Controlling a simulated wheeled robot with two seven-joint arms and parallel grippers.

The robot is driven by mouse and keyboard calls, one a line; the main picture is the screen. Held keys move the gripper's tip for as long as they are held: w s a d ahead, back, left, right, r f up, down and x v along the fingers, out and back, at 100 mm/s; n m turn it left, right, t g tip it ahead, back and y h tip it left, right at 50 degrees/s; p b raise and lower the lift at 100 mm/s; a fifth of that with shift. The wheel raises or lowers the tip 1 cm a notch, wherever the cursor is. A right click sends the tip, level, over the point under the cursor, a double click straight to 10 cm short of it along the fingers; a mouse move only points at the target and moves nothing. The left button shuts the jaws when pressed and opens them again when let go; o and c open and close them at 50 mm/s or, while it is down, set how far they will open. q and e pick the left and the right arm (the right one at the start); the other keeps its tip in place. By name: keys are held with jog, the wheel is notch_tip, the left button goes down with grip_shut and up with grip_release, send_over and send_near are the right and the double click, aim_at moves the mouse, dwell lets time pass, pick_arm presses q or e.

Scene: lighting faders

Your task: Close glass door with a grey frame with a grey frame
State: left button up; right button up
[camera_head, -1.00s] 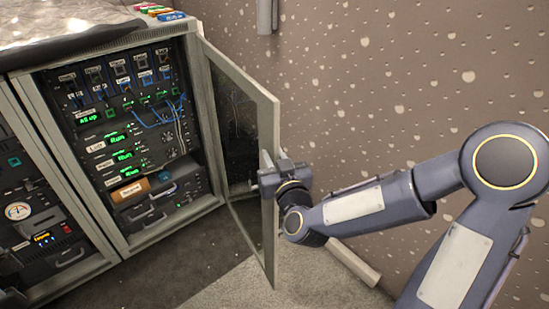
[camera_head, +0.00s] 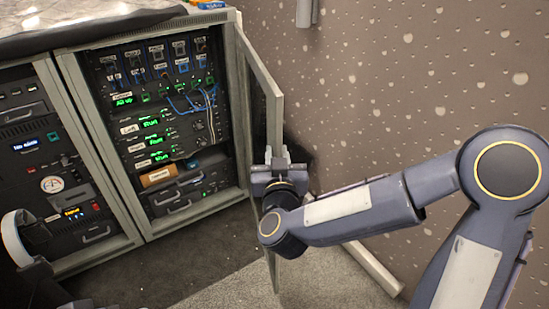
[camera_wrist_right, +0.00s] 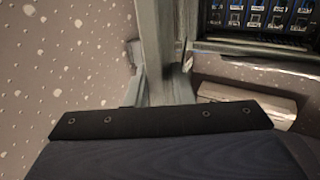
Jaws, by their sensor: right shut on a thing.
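The glass door with a grey frame (camera_head: 274,115) stands open on the right side of the rack cabinet, swung out and seen nearly edge-on. My right gripper (camera_head: 278,160) is at the door's free edge, about halfway down, and is shut on the grey frame. In the right wrist view the grey frame (camera_wrist_right: 158,50) runs upright between the two fingers (camera_wrist_right: 163,82). The gripper hides part of the frame's edge. Part of my left arm shows at the bottom left of the head view; its gripper does not show.
The cabinet (camera_head: 150,225) holds lit panels, blue cables and an orange-brown item. A second bay with a gauge is on its left. A speckled wall (camera_head: 400,80) stands behind the door. A pale bar (camera_head: 370,265) lies along the wall's foot. The floor before the cabinet is clear.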

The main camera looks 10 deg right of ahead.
jog(key=shift+a+r, duration=0.15)
jog(key=shift+a, duration=0.1)
jog(key=a+m+h+b, duration=0.1)
jog(key=a+h, duration=0.1)
jog(key=a, duration=0.5)
jog(key=shift+a+m+h, duration=0.3)
jog(key=shift+m+h, duration=0.1)
jog(key=shift+w, duration=0.1)
dwell(0.4)
jog(key=w+a+m+g+h+p, duration=0.1)
jog(key=a+h, duration=0.1)
jog(key=a, duration=0.5)
jog(key=shift+a, duration=0.2)
